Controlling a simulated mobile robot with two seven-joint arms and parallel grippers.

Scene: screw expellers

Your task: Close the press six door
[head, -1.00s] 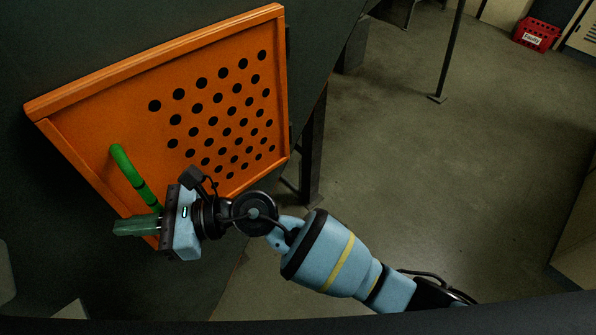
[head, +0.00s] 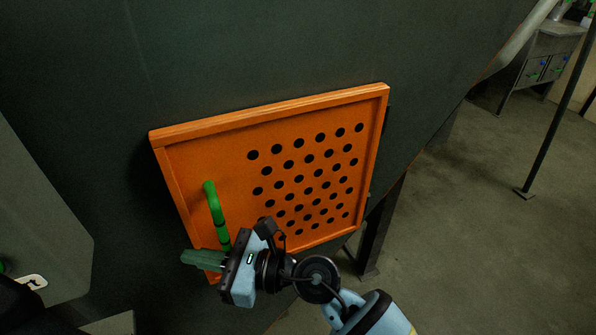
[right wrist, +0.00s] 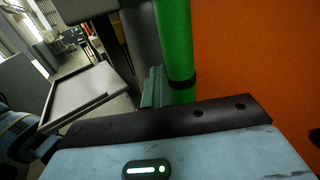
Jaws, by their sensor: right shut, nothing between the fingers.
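The orange press door (head: 215,165) with rows of round holes is in the middle of the head view. It lies flat or nearly flat against the dark press wall (head: 270,50); I cannot tell whether a small gap is left. Its green bar handle (head: 213,205) is on the door's left side. My right gripper (head: 195,258) is shut and empty at the door's lower left corner, by the handle's lower end. In the right wrist view, the fingers (right wrist: 153,88) are beside the green handle (right wrist: 175,45), not around it. My left gripper is not in view.
A grey panel (head: 40,200) stands at the left. A dark support leg (head: 382,225) is below the door's right side. Open floor (head: 460,240) lies to the right, with a thin post (head: 550,140) and a grey cabinet (head: 545,55) farther back.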

